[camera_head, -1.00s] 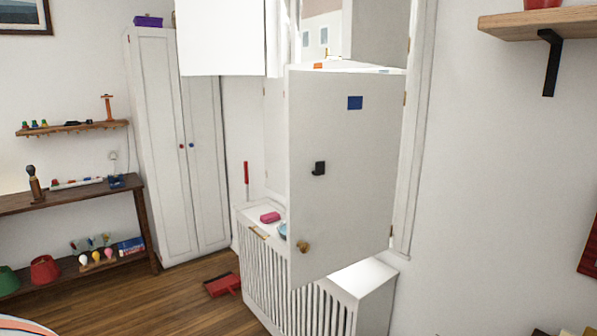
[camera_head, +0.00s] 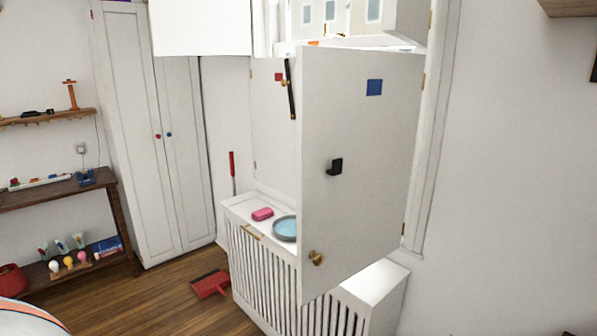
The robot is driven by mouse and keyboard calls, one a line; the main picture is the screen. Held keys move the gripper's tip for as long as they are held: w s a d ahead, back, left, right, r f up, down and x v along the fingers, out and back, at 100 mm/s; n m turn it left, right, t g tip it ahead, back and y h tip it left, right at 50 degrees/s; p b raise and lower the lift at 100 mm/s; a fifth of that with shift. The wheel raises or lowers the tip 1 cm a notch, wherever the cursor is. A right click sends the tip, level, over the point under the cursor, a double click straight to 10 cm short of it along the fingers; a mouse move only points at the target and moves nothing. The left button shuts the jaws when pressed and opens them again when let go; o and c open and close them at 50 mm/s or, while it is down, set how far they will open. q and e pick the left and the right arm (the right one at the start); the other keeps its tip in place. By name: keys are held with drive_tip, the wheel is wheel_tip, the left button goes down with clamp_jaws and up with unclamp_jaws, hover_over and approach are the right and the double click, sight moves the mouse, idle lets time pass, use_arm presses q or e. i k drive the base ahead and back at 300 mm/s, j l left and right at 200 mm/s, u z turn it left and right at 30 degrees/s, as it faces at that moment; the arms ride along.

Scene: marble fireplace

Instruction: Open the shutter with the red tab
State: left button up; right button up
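The red tab (camera_head: 278,77) is a small red square on a white shutter (camera_head: 272,135) at the window's left side, partly hidden behind the nearer shutter. A dark bar (camera_head: 291,88) with a brass pivot (camera_head: 285,83) hangs steeply tilted by the red tab. The nearer shutter (camera_head: 365,215) has a blue tab (camera_head: 374,87), a black hook (camera_head: 335,166) and a brass knob (camera_head: 316,258). It stands swung out into the room, hinged on the right. Neither of my grippers is in view.
A white radiator cover (camera_head: 375,281) stands under the window, with a pink block (camera_head: 262,214) and a blue-grey dish (camera_head: 285,228) on top. A red dustpan (camera_head: 210,284) lies on the floor. A white wardrobe (camera_head: 160,100) and a dark shelf unit (camera_head: 60,193) stand left.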

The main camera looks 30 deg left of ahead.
sight(274, 129)
drive_tip(key=i+j+z, duration=0.1)
drive_tip(key=j, duration=0.45)
drive_tip(key=i+j, duration=0.2)
drive_tip(key=j, duration=0.4)
drive_tip(key=i+j+z, duration=0.15)
drive_tip(key=j, duration=1)
drive_tip(key=i+j+z, duration=0.15)
drive_tip(key=j, duration=0.45)
